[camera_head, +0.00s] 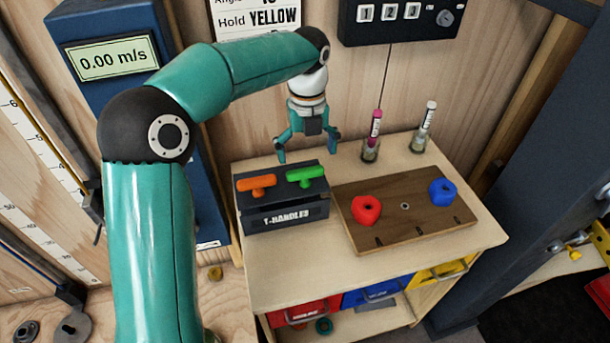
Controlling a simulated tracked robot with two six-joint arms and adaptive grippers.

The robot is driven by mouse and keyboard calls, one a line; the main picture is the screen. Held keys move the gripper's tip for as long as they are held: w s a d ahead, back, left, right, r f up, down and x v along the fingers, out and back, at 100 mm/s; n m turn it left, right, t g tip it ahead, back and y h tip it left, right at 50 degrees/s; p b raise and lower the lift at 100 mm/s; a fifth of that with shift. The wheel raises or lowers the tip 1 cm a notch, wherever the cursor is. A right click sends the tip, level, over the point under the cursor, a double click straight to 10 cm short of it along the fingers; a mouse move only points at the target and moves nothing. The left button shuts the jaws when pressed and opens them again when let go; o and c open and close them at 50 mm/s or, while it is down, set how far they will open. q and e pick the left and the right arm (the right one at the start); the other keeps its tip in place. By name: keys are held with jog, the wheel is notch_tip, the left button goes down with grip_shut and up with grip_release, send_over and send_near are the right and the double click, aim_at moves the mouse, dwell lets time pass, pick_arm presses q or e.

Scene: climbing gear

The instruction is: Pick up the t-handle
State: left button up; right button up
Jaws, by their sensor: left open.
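Two t-handles lie on top of a dark grey box (283,212) labelled "T-HANDLES" at the left of the wooden bench. One is an orange t-handle (257,185) on the left, the other a green t-handle (303,176) on the right. My left gripper (309,156) hangs from the teal arm, pointing down, above and behind the box, nearer the green handle. Its fingers are spread and nothing is between them. It looks apart from both handles. My right gripper does not show.
A brown board (405,210) with a red knob (366,210) and a blue knob (442,191) lies right of the box. A pink-topped vial (373,135) and a white-topped vial (424,127) stand behind it. A blue cabinet (115,60) is at left. The bench's front strip is clear.

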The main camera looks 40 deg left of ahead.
aim_at(306, 169)
pick_arm(q)
jog(key=shift+s+a+f+p, duration=0.1)
jog(key=shift+f+p, duration=0.1)
jog(key=shift+f, duration=1.4)
jog(key=shift+a+f+p, duration=0.1)
jog(key=shift+f+p, duration=0.1)
jog(key=shift+f, duration=1.4)
jog(key=c, duration=1)
jog(key=shift+c, duration=0.2)
jog(key=shift+r, duration=0.1)
notch_tip(306, 169, up, 20)
jog(key=p, duration=0.2)
